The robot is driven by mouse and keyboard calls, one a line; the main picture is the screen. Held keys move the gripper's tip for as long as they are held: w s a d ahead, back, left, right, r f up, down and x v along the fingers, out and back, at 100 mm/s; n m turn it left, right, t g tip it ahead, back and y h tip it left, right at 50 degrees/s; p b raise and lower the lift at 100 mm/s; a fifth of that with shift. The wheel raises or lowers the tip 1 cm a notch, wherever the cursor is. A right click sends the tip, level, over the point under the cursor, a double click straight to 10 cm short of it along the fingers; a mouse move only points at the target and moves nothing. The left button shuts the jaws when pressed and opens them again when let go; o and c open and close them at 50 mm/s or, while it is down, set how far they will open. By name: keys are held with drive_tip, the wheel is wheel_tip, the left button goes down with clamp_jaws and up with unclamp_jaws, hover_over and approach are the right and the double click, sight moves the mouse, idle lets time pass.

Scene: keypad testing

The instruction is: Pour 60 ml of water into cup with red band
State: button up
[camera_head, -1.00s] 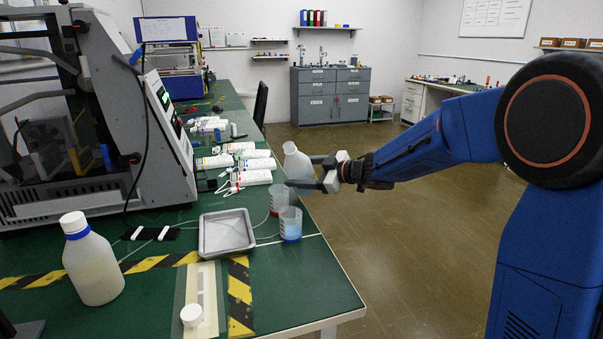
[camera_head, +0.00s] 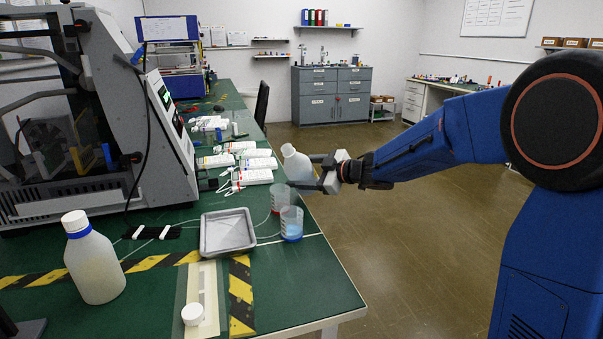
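My gripper (camera_head: 322,173) is shut on a whitish, uncapped bottle (camera_head: 298,165), with a finger on either side of it. The bottle is held in the air beyond the table's right edge area and leans left, its mouth at the upper left. The clear cup with red band (camera_head: 280,199) stands on the green table just below and left of the bottle. A clear cup with blue band (camera_head: 291,223) stands in front of it and partly overlaps it. The water level in the bottle and any stream are too small to tell.
A grey tray (camera_head: 227,233) lies left of the cups. A capped bottle (camera_head: 92,262) with a blue ring stands front left, and a loose white cap (camera_head: 192,314) lies in front. Several white boxes (camera_head: 249,166) lie behind the cups. A large machine (camera_head: 95,110) fills the left.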

drive_tip(key=shift+w+d+n+h, duration=0.1)
drive_tip(key=shift+n+h, duration=0.2)
drive_tip(key=shift+n, duration=0.3)
idle(0.7)
drive_tip(key=shift+w+d+f+n+t+h, duration=0.35)
drive_tip(key=shift+w+d+n+t+h, duration=0.2)
drive_tip(key=shift+n, duration=0.55)
idle(1.8)
drive_tip(key=shift+w+d+f+n+t+h, duration=0.25)
drive_tip(key=shift+f+n, duration=0.1)
drive_tip(key=shift+n, duration=0.25)
drive_tip(key=shift+w+d+f+n+t+h, duration=0.1)
drive_tip(key=shift+w+f+n+t, duration=0.15)
drive_tip(key=shift+n, duration=0.35)
idle(1.9)
drive_tip(key=shift+s+r+n, duration=0.1)
drive_tip(key=shift+r+n, duration=0.15)
drive_tip(key=shift+n, duration=0.05)
idle(0.4)
